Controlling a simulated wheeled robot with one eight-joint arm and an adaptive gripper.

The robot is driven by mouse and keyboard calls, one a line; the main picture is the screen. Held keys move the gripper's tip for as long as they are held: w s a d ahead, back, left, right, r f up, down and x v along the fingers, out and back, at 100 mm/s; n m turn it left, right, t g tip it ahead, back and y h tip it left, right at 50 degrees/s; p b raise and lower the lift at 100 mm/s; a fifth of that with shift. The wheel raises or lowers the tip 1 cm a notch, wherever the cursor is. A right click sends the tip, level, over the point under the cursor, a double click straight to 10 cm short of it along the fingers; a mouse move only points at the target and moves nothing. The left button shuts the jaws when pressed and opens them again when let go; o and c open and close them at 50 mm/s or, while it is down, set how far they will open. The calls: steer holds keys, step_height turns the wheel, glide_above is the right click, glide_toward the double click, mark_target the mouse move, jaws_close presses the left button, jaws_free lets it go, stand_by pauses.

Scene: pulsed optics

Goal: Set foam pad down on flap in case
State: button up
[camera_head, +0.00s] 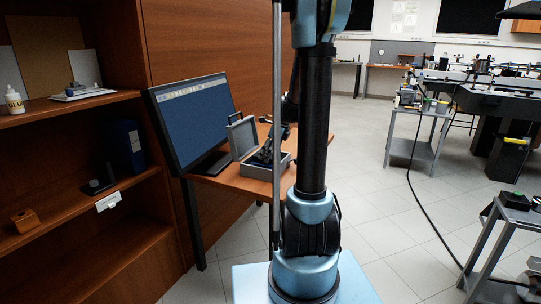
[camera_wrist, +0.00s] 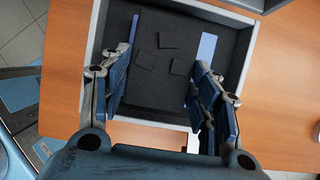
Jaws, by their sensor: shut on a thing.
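The open grey case (camera_head: 258,172) stands on the wooden desk, its lid (camera_head: 242,137) upright. My gripper (camera_head: 264,153) is low over it, partly behind my arm. In the wrist view the case's pale rim (camera_wrist: 93,60) surrounds a dark interior. My gripper (camera_wrist: 158,88) has its fingers wide apart, shut on the dark foam pad (camera_wrist: 150,88), which spans between them and has a few small square marks. A pale blue strip (camera_wrist: 207,46), perhaps the flap, shows beside the right finger. I cannot tell whether the pad touches what is below.
A large monitor (camera_head: 193,115) stands on the desk (camera_head: 210,183) left of the case. A wooden shelf (camera_head: 70,105) fills the left side. Bare desk shows right of the case in the wrist view (camera_wrist: 285,90). Metal carts and optical benches (camera_head: 490,100) stand farther right, beyond open floor.

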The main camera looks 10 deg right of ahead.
steer(key=shift+f, duration=0.3)
stand_by(0.4)
steer(key=o, duration=0.9)
steer(key=shift+o, duration=0.2)
steer(key=v, duration=1.2)
steer(key=shift+a, duration=0.1)
